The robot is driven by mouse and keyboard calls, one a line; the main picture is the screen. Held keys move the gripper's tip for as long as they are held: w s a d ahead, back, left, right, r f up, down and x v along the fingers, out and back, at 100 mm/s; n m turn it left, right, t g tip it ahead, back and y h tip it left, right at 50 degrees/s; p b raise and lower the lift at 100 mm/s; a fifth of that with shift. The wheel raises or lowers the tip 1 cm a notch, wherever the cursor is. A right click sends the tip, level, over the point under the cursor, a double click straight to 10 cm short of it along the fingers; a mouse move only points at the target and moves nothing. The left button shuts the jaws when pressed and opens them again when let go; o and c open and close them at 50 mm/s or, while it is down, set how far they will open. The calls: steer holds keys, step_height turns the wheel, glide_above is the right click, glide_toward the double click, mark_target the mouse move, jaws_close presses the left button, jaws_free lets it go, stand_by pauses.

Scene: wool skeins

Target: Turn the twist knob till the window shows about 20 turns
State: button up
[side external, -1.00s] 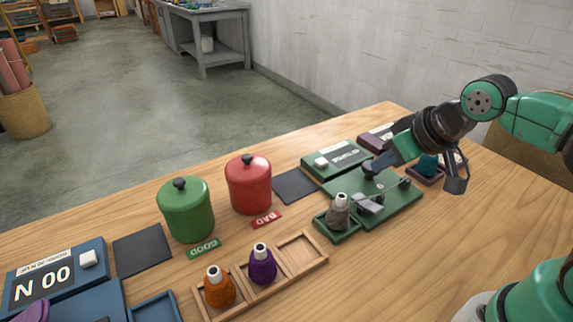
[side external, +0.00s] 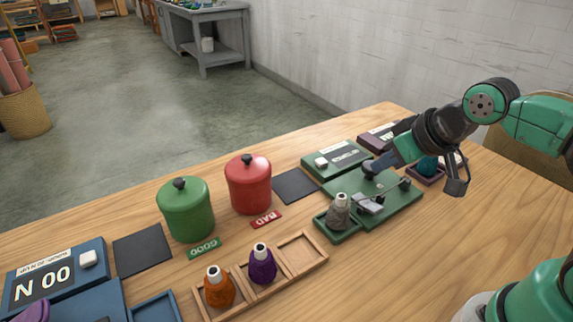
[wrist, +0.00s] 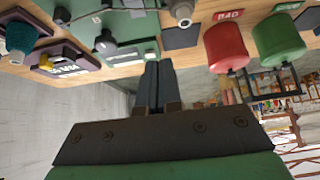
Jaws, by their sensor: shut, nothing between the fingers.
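The green twist station (side external: 398,207) stands on the table at the right, with a metal clamp and lever on its plate. A dark round knob (wrist: 105,42) on it shows in the wrist view. The green window box (side external: 340,158) lies behind the plate; its figures are too small to read. A grey skein (side external: 339,212) stands upright in the tray at the station's near left. My gripper (wrist: 156,66) is shut and empty. In the wrist view its tips are to the right of the knob, with a gap between; in the side view they overlap the knob area.
A purple unit (wrist: 65,62) and a teal skein (side external: 428,164) stand close to my gripper. Red (side external: 249,185) and green (side external: 186,211) lidded pots, dark pads and a wooden rack (side external: 300,270) with orange and purple skeins are to the left. The table's right front is clear.

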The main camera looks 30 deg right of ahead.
steer(key=o, duration=0.7)
steer(key=shift+w+d+r, duration=0.15)
steer(key=shift+w+d, duration=0.05)
steer(key=shift+w, duration=0.05)
steer(key=o, duration=0.5)
steer(key=shift+w+d+r+n+g, duration=0.15)
steer(key=shift+w+d+n+g, duration=0.3)
steer(key=shift+w+n, duration=0.1)
steer(key=shift+w+d+r+n+g, duration=0.15)
steer(key=shift+w+d+n+g, duration=0.25)
steer(key=shift+w+n+g, duration=0.1)
steer(key=n+g, duration=0.5)
steer(key=n, duration=0.2)
glide_above(366, 168)
steer(key=d, duration=0.2)
steer(key=shift+m, duration=0.25)
steer(key=f, duration=0.5)
steer(key=shift+s+a+f, duration=0.1)
steer(key=shift+a+f, duration=0.1)
steer(key=shift+a, duration=0.05)
steer(key=shift+d+f, duration=0.2)
steer(key=shift+f, duration=2.85)
steer(key=c, duration=1.3)
